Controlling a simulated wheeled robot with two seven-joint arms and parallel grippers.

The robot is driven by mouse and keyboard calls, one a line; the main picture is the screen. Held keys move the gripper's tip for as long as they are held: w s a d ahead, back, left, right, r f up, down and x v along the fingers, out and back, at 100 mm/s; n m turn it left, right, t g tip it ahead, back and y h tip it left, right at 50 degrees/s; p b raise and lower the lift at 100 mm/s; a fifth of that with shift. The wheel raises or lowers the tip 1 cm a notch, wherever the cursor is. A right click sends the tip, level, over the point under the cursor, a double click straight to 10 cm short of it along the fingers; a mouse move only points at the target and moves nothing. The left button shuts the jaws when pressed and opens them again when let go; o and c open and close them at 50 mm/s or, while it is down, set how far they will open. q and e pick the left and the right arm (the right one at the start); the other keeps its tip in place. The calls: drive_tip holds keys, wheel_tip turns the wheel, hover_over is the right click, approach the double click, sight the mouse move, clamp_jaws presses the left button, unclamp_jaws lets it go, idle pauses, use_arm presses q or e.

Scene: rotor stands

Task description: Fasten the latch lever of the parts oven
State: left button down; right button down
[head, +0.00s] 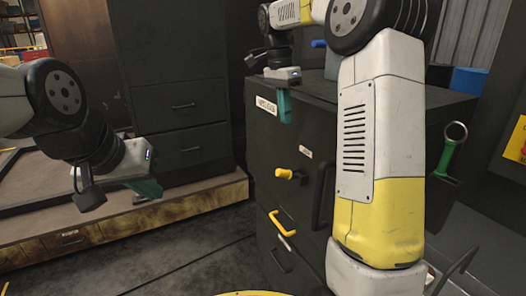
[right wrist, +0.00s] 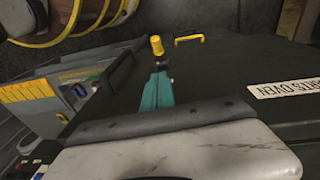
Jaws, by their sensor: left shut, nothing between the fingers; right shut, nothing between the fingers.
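The parts oven (head: 262,140) is a dark cabinet with a white label (head: 266,105), which also shows in the right wrist view (right wrist: 285,88). A lever with a yellow grip (head: 290,174) sticks out from its front; in the right wrist view the grip (right wrist: 157,46) appears just beyond my fingertips. My right gripper (head: 285,118) is shut and empty, with its teal fingers (right wrist: 158,80) pointing down, above the lever and apart from it in the head view. My left gripper (head: 150,188) is shut and empty, far left of the oven.
A yellow bar handle (head: 280,223) sits lower on the front. A dark upright handle (head: 322,195) stands right of the lever. My right arm hides part of the oven. A green handle with a ring (head: 447,155) is at the right. A low wooden-edged platform (head: 200,198) lies left.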

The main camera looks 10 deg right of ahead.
drive_tip(key=shift+w+a+f, duration=0.15)
drive_tip(key=shift+w+a, duration=0.05)
drive_tip(key=shift+w, duration=0.5)
hover_over(289, 175)
drive_tip(key=w+a, duration=0.2)
drive_tip(key=shift+s+d+f, duration=0.1)
drive_tip(key=shift+f, duration=3.25)
drive_tip(key=shift+s+d+f, duration=0.1)
drive_tip(key=shift+f, duration=3.2)
drive_tip(key=shift+a, duration=0.15)
